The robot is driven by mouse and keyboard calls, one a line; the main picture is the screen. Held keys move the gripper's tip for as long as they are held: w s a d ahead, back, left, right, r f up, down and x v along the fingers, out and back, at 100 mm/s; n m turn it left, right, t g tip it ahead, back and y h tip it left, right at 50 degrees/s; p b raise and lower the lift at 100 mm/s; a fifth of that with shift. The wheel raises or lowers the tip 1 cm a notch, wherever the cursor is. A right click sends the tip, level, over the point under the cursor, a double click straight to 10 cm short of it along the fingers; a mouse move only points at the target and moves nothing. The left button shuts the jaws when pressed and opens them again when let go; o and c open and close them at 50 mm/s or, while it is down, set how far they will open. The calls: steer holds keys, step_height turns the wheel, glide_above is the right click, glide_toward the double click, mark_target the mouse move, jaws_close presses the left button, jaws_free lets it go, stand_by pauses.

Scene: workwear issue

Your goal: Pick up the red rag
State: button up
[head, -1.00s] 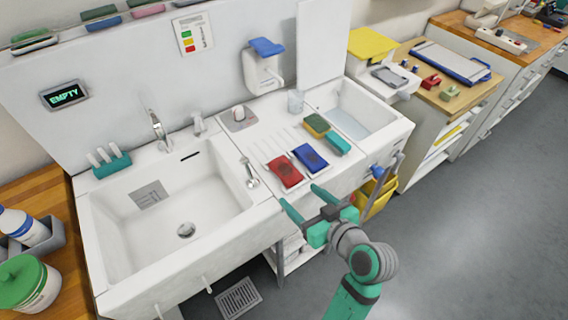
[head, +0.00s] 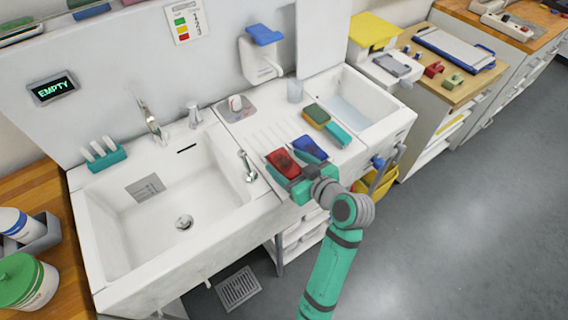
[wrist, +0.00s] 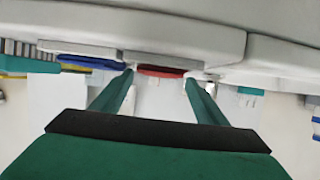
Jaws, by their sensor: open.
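The red rag (head: 281,161) lies folded on the white drainboard beside the sink, left of a folded blue rag (head: 309,149). My gripper (head: 294,169) is open at the near edge of the red rag. In the wrist view the red rag (wrist: 162,72) shows edge-on as a thin strip between the two green fingertips (wrist: 159,80), with nothing held. The blue rag (wrist: 92,63) is left of the fingers there. I cannot tell whether a finger touches the red rag.
The sink basin (head: 205,207) is to the left, with a small tap (head: 247,167) near its right rim. A dispenser (head: 262,58) hangs on the back panel above.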

steer(key=shift+x, duration=1.25)
steer(key=shift+d, duration=0.1)
steer(key=c, duration=1.1)
steer(key=shift+c, duration=0.2)
